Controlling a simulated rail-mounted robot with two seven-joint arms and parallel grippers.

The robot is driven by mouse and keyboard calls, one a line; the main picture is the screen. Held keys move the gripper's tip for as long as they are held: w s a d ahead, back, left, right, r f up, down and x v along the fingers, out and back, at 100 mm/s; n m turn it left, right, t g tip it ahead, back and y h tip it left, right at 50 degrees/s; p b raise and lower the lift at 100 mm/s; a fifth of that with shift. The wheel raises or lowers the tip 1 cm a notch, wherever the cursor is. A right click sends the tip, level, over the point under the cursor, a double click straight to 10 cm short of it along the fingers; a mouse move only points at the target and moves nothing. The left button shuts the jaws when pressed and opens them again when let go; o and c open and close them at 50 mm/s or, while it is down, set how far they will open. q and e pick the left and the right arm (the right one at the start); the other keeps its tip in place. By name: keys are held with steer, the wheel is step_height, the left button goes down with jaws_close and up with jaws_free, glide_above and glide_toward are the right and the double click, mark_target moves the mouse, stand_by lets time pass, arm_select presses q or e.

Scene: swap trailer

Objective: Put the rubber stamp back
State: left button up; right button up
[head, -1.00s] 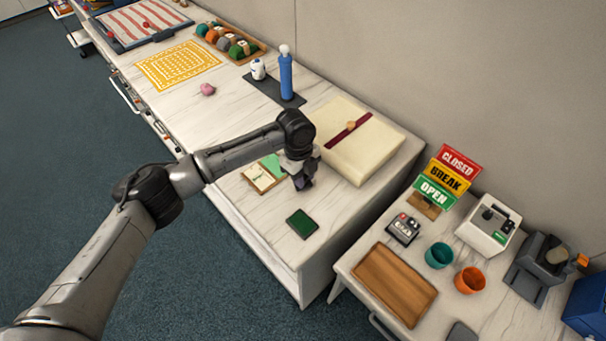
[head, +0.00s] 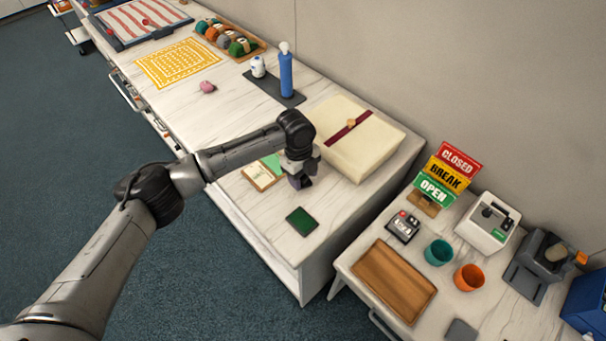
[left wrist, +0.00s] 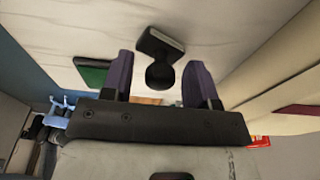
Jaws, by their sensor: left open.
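The rubber stamp (left wrist: 158,62) is black, with a round knob and a square base. In the left wrist view it shows between the two purple fingers of my left gripper. The fingers stand apart on either side of the knob, with gaps visible. In the head view my left gripper (head: 301,181) is open, low over the marble counter, and the stamp is hidden there. A dark green flat pad (head: 302,221) lies on the counter just in front of the gripper; it also shows in the left wrist view (left wrist: 92,72). My right gripper is not in view.
A small card with a wooden edge (head: 259,177) lies left of the gripper. A large cream box (head: 360,152) with a dark red band stands close on the right. The lower right counter holds a wooden tray (head: 394,282), two cups and a sign stand (head: 437,184).

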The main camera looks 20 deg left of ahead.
arm_select(q)
step_height(320, 180, up, 12)
steer(key=a+b, duration=0.1)
steer(key=b, duration=0.1)
steer(key=shift+w+a+b, duration=0.3)
steer(key=shift+w+b, duration=0.05)
steer(key=shift+b, duration=0.05)
steer(key=shift+r, duration=0.1)
stand_by(0.4)
